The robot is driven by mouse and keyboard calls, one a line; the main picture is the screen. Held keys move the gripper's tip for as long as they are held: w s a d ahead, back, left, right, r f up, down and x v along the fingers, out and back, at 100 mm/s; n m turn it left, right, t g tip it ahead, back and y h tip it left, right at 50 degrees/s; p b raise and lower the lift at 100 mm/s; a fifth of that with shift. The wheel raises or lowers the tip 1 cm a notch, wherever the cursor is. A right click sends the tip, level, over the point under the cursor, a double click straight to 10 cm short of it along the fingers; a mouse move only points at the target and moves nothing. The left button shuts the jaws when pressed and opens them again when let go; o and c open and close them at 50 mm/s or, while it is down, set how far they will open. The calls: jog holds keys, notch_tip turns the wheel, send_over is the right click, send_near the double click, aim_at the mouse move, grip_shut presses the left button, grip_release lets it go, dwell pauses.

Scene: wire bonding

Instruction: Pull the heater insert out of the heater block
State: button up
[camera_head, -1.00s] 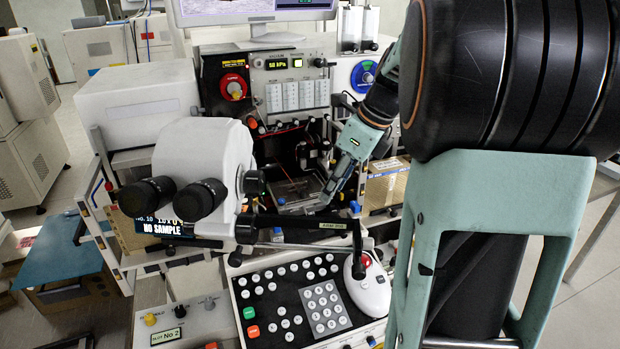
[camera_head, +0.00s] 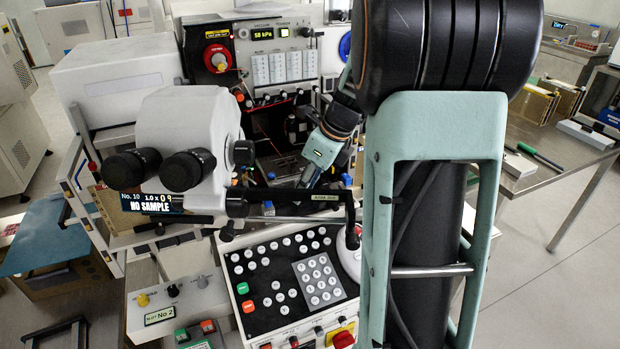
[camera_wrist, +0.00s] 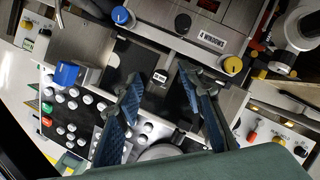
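In the wrist view, my gripper (camera_wrist: 160,74) is open, with its two blue fingers well apart. A dark flat piece with a small white label (camera_wrist: 159,77) shows between and beyond the fingertips. It lies in a metal work area, and I cannot tell for sure whether it is the heater insert or part of the heater block. No grip on it shows. In the head view, my gripper (camera_head: 311,178) reaches down into the bonder's work area behind the microscope arm. The insert and block cannot be made out there.
The microscope head (camera_head: 185,125) stands left of my gripper. Its dark bar (camera_head: 290,197) crosses in front. The button panel (camera_head: 285,275) lies nearer.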

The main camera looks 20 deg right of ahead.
jog(key=shift+a+f, duration=0.1)
jog(key=shift+f, duration=0.05)
jog(key=shift+w, duration=0.1)
grip_shut()
dwell(0.4)
